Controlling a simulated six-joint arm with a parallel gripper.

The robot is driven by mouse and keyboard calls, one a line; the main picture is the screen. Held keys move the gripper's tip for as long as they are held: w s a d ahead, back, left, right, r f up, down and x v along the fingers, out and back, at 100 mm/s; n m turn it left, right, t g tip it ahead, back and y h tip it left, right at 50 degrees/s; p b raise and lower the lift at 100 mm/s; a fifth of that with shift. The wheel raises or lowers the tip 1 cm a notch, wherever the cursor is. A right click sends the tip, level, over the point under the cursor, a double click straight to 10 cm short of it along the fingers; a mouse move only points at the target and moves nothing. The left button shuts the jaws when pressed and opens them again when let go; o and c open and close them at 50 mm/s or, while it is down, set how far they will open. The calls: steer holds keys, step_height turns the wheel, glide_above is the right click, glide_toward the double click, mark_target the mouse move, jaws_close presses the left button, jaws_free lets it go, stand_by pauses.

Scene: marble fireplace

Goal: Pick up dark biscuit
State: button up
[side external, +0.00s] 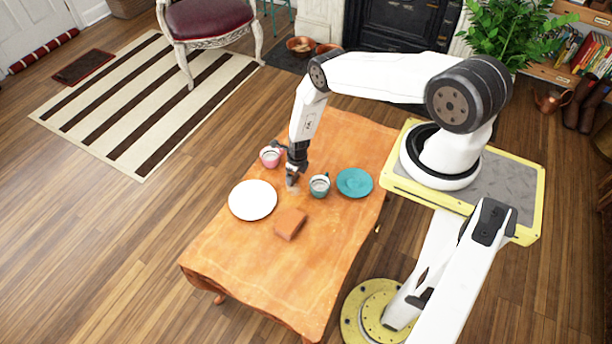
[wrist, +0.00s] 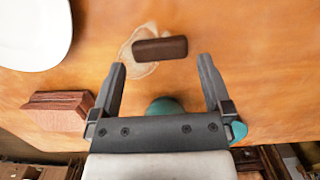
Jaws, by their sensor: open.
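The dark biscuit (wrist: 160,48) is a small, dark brown bar. It lies on the wooden table (side external: 240,262), partly over a pale stain. In the wrist view my gripper (wrist: 162,66) is open and empty, its two fingers spread wider than the biscuit. The biscuit shows just beyond the fingertips, roughly centred between them. In the side external view my gripper (side external: 291,181) points down close to the tabletop, between a pink cup and a teal cup. I cannot make out the biscuit there; the gripper seems to hide it.
A white plate (side external: 252,200) lies to the left and an orange-brown block (side external: 290,223) in front. The pink cup (side external: 270,157) stands close behind-left. The teal cup (side external: 319,187) and a teal plate (side external: 354,182) are to the right. The table's front part is clear.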

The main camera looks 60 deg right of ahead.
mark_target(294, 178)
steer(key=shift+w+f, duration=0.15)
steer(key=shift+f, duration=1.05)
steer(key=c, duration=1)
steer(key=shift+o, duration=0.2)
steer(key=shift+r, duration=0.15)
step_height(294, 178, up, 10)
stand_by(0.6)
